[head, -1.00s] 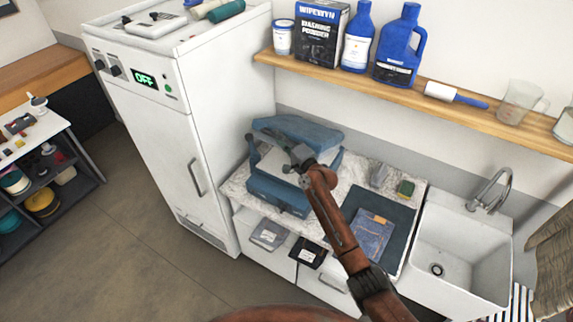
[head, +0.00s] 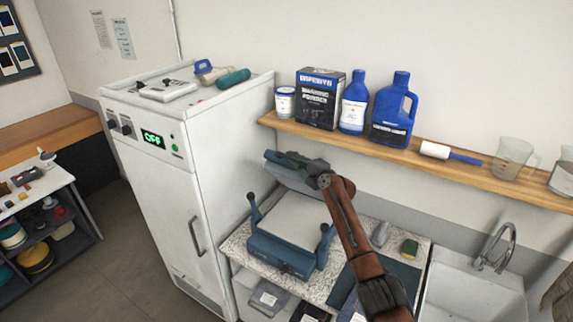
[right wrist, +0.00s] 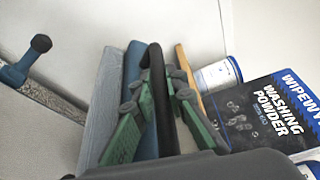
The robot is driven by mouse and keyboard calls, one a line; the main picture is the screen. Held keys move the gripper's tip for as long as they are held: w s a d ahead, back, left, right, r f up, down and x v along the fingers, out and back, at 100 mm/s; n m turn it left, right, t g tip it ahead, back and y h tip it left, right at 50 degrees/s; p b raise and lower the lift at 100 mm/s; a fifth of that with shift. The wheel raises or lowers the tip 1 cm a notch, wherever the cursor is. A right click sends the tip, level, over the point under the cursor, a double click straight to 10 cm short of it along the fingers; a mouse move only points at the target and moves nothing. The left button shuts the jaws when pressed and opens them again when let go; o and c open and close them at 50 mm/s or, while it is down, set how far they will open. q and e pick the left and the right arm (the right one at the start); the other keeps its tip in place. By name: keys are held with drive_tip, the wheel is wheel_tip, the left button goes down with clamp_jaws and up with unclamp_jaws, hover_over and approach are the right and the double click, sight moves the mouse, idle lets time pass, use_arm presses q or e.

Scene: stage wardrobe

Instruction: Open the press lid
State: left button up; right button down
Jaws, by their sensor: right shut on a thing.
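The press (head: 285,258) is blue with a pale flat bed and stands on the counter between the white cabinet and the sink. Its lid (head: 290,178) is raised and tilted up at the back, clear of the bed. My right gripper (head: 292,160) is at the lid's upper edge, partly covering it. In the right wrist view, my green-padded fingers (right wrist: 158,90) are shut around the black handle bar (right wrist: 160,120), beside the blue and grey lid (right wrist: 110,100). My left gripper is not in view.
A wooden shelf (head: 455,174) with a washing powder box (head: 318,98) and blue bottles is above and behind the press. The white cabinet (head: 160,205) stands close on the left. A sponge (head: 409,248) lies near the sink (head: 470,295).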

drive_tip(key=c, duration=1.9)
unclamp_jaws()
drive_tip(key=shift+a, duration=0.1)
drive_tip(key=shift+c, duration=0.2)
drive_tip(key=shift+s+d+f, duration=0.1)
drive_tip(key=shift+s+d, duration=0.4)
drive_tip(key=v, duration=1)
drive_tip(key=shift+s+d, duration=0.2)
